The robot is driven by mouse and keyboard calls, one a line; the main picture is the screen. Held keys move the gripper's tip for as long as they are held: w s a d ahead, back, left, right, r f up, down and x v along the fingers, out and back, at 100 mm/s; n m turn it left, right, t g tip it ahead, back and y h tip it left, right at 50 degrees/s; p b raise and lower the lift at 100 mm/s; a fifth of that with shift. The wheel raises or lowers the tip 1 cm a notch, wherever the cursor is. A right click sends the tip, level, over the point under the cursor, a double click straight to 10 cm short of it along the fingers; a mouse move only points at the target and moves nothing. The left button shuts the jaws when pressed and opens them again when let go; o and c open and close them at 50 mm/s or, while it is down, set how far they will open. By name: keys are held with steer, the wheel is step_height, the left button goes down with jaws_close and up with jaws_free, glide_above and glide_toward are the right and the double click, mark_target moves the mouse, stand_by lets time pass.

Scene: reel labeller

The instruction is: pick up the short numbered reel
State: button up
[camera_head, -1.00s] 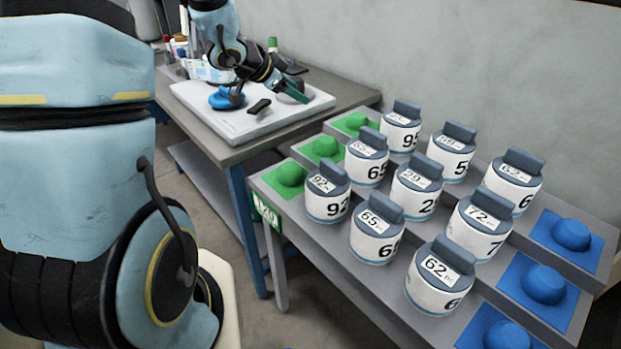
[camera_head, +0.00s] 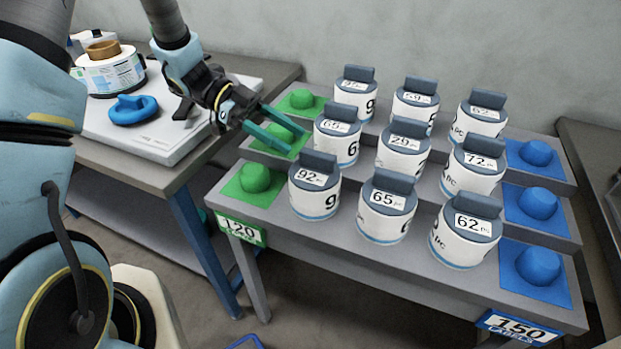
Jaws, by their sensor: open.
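White reels with dark grey handled tops and number labels stand in three rows on a stepped grey rack. The front row has 92 (camera_head: 315,200), 65 (camera_head: 384,222) and 62 (camera_head: 462,247). The back row has several more, including 59 (camera_head: 414,112) and 62 (camera_head: 478,128). They look alike in height. My gripper (camera_head: 293,140) has green fingers, open and empty. It is over the middle-left green pad, left of the middle-row left reel.
Green pads with domes (camera_head: 255,178) are on the rack's left, blue ones (camera_head: 538,266) on its right. Signs read 120 (camera_head: 241,229) and 150 (camera_head: 518,327). A table at left holds a white platform (camera_head: 150,137), a blue ring (camera_head: 133,109) and a labelled roll (camera_head: 112,75).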

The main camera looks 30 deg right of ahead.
mark_target(310, 151)
steer(key=p+x, duration=0.2)
steer(key=x, duration=0.5)
steer(key=shift+s+d+f, duration=0.1)
steer(key=shift+s, duration=0.25)
jaws_close()
stand_by(1.1)
